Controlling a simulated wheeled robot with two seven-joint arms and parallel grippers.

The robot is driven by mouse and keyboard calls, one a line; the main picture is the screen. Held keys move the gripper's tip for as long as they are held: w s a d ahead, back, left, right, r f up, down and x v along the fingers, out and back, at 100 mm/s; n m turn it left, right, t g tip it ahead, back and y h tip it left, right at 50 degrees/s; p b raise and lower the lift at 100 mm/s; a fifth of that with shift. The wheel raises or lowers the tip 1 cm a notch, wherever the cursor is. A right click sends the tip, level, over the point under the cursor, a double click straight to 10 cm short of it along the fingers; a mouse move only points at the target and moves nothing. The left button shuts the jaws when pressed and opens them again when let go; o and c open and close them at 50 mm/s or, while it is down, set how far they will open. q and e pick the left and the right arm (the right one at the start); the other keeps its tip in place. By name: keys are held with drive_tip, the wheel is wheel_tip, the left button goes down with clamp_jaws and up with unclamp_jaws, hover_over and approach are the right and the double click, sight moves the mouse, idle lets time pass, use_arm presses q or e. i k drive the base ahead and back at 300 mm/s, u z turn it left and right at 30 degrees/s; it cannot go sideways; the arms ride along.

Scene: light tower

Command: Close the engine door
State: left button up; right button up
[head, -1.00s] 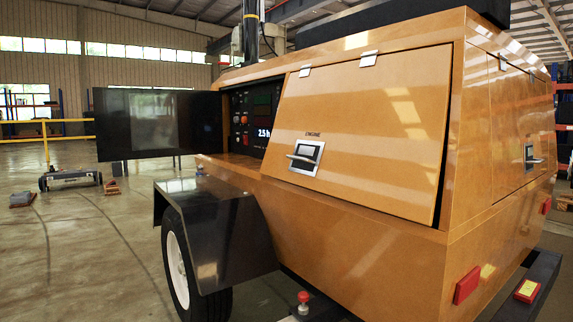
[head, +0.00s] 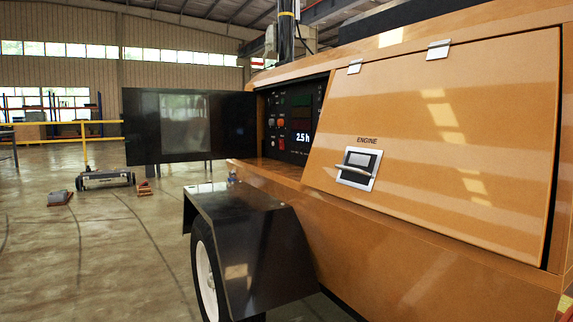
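The engine door (head: 440,140) is an orange panel marked "ENGINE" on the sloping side of the light tower's orange body (head: 400,262). It hangs from two metal hinges (head: 438,50) at its top edge. It lies down over its opening, nearly in line with the body, with a dark gap along its right edge. I cannot tell whether it is latched. Its silver handle (head: 357,169) sits at the lower left of the door, with the lever standing out a little. Neither of my grippers is in view.
The dark control panel door (head: 188,126) stands open to the left, baring the control panel (head: 292,120) that reads "2.5 h". A black fender (head: 250,235) and a wheel (head: 205,275) stick out below. The floor (head: 90,250) at left is mostly clear.

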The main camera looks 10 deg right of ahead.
sight(457, 142)
drive_tip(key=z, duration=0.15)
drive_tip(key=i, duration=0.75)
drive_tip(key=z, duration=0.6)
